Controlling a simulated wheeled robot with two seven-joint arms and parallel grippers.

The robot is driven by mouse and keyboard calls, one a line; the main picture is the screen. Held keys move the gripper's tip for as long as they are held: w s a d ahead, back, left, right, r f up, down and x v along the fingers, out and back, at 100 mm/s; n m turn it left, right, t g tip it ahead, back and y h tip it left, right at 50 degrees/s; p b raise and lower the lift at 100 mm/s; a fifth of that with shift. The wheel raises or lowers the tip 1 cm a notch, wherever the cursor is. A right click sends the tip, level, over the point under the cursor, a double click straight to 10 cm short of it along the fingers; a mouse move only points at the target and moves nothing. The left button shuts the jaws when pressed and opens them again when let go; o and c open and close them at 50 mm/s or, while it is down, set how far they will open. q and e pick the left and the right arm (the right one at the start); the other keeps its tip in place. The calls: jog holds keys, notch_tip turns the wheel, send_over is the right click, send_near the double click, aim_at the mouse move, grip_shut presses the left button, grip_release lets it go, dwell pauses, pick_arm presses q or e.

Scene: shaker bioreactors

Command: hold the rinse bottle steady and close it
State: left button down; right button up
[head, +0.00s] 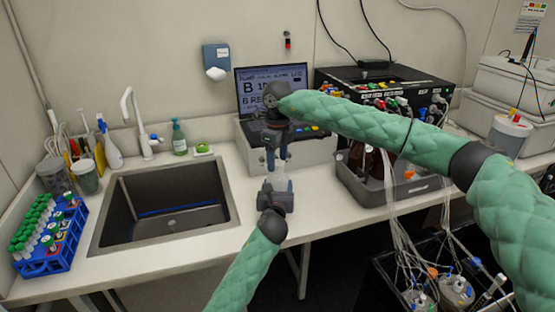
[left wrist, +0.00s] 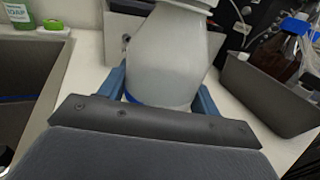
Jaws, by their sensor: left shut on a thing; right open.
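The rinse bottle (left wrist: 170,65) is pale, whitish and translucent, with a blue patch low on its left side. It fills the middle of the left wrist view, and its top runs to the upper frame edge. My left gripper (left wrist: 162,92) has its blue fingers on both sides of the bottle and is shut on it. In the head view my left gripper (head: 276,187) is over the counter's front, below my right gripper (head: 277,156). The right gripper points down with its blue fingers open. I cannot make out a cap, and the bottle is mostly hidden in the head view.
A sink (head: 165,205) lies to the left, with a blue tube rack (head: 52,245) beyond it. Behind the grippers stands a device with a laptop-like screen (head: 270,82). A grey tray (head: 375,190) with brown bottles is close on the right. Tubing hangs off the counter front.

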jog(key=shift+r, duration=1.95)
jog(key=shift+c, duration=0.5)
jog(key=shift+a+r, duration=0.1)
jog(key=shift+r, duration=0.3)
notch_tip(320, 180, up, 2)
jog(key=shift+w+a+r+n, duration=0.1)
jog(key=shift+w+a+n, duration=0.05)
jog(key=shift+n, duration=0.25)
jog(key=shift+r+n, duration=0.2)
jog(key=shift+n, duration=0.3)
jog(key=n, duration=0.3)
jog(key=shift+d, duration=0.2)
